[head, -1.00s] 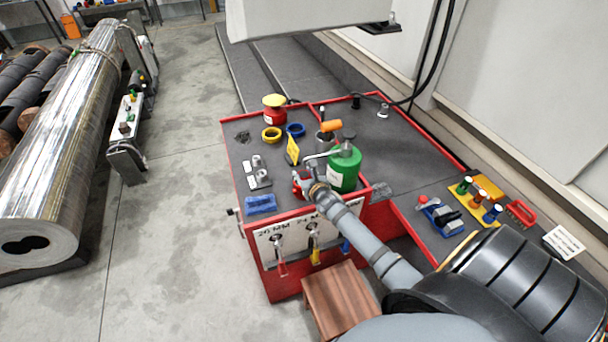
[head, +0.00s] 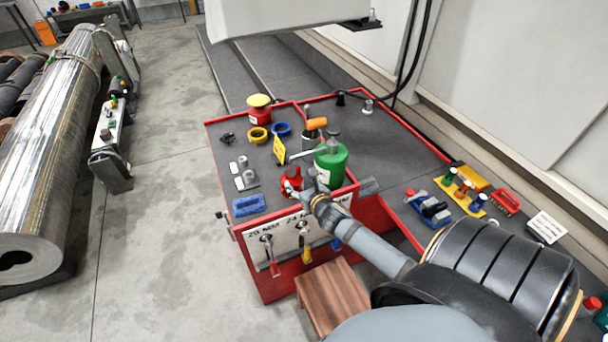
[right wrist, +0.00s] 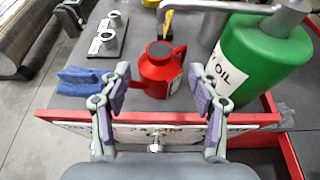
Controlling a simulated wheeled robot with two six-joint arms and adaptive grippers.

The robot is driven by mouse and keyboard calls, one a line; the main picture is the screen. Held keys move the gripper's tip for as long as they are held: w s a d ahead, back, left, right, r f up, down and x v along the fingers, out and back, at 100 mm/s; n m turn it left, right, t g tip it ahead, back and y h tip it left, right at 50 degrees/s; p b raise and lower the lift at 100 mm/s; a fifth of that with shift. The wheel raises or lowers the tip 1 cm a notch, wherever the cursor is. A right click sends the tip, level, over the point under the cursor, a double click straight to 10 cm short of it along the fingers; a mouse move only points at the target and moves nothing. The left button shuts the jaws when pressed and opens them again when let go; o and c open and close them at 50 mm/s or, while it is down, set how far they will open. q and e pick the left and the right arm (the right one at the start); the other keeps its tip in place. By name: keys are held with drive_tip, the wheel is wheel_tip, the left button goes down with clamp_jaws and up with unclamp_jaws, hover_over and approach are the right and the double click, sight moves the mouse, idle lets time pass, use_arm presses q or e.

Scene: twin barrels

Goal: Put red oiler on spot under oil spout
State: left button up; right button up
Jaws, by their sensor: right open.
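The red oiler (head: 291,182) stands upright on the grey bench top near its front edge; it also shows in the right wrist view (right wrist: 157,76). The green oil can (head: 331,165), labelled OIL in the right wrist view (right wrist: 262,58), stands to its right. Its grey spout (head: 306,155) reaches left, behind the oiler. My right gripper (head: 308,188) is at the bench's front edge. In the right wrist view its fingers (right wrist: 160,95) are wide apart and empty, with the oiler just ahead between them. The spot under the spout is not clearly visible. My left gripper is not in view.
A yellow sign (head: 279,150) stands behind the oiler. A red can with yellow top (head: 259,110) and yellow and blue rings are farther back. A wooden stool (head: 332,298) stands in front.

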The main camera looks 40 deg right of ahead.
drive_tip(key=v, duration=0.3)
drive_tip(key=s+d+f+m+g, duration=0.15)
drive_tip(key=s+f+m, duration=0.3)
drive_tip(key=f, duration=0.55)
drive_tip(key=s+d+f+m+g, duration=0.1)
drive_tip(key=s+f+m+g, duration=0.25)
drive_tip(key=f+m, duration=0.4)
drive_tip(key=s+d+f+m+g, duration=0.1)
drive_tip(key=s+f+m, duration=0.35)
drive_tip(key=f, duration=0.75)
drive_tip(key=s+a+f+m+g, duration=0.2)
drive_tip(key=s+f+m, duration=0.3)
drive_tip(key=s, duration=0.3)
drive_tip(key=s+a+f+m+g+y, duration=0.1)
drive_tip(key=s+a+f+m, duration=0.3)
drive_tip(key=s, duration=0.5)
drive_tip(key=s+a+f+m+g+y, duration=0.1)
drive_tip(key=s+a+f+m+g, duration=0.2)
drive_tip(key=s+f+m, duration=0.4)
drive_tip(key=shift+s+a+f+m, duration=0.35)
drive_tip(key=shift+s+a+f, duration=0.15)
drive_tip(key=shift+s, duration=0.65)
